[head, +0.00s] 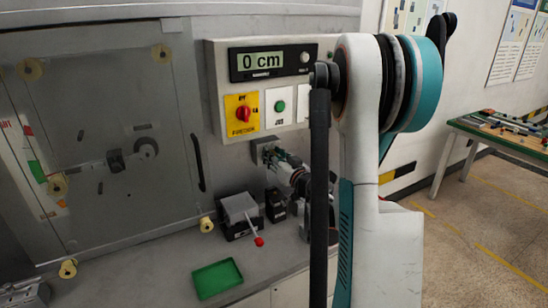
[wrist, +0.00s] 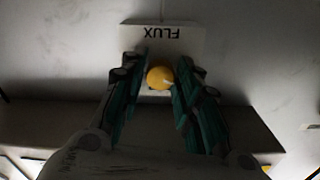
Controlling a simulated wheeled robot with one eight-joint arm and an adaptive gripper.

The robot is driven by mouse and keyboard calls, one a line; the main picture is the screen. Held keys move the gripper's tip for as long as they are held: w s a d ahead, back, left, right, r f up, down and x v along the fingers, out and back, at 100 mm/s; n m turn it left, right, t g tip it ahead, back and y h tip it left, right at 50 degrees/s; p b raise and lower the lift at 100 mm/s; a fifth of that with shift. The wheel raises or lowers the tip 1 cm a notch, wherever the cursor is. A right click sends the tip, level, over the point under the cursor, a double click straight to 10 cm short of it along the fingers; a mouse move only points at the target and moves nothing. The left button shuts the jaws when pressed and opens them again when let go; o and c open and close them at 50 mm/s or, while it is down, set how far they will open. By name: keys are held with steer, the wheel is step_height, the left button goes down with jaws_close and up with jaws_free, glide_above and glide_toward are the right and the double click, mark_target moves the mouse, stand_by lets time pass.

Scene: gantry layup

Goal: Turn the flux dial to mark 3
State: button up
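The flux dial (wrist: 159,77) is a round yellow-orange knob on a pale plate (wrist: 192,38) lettered FLUX, which appears upside down in the wrist view. A pale line shows on the knob, but I cannot read any numbered marks. My gripper (wrist: 163,66) has its two green-and-dark fingers on either side of the knob, with a narrow gap showing at each side. It looks open and not closed on the knob. In the head view my gripper (head: 279,157) is low beside a small grey plate (head: 265,149) under the control panel; the knob is hidden there.
The control panel (head: 218,75) carries a "0 cm" display (head: 265,61), a red rotary switch (head: 243,114) and a green button (head: 280,106). Below are a grey box with a red-tipped lever (head: 259,241) and a green tray (head: 217,279) on the bench. A windowed door (head: 110,110) stands left.

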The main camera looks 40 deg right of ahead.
jaws_close()
steer(key=shift+m, duration=0.3)
steer(key=m+b, duration=0.4)
steer(key=m, duration=2.2)
steer(key=shift+f+b, duration=0.2)
steer(key=shift+b, duration=0.2)
steer(key=shift+m, duration=0.3)
steer(key=o, duration=0.7)
jaws_free()
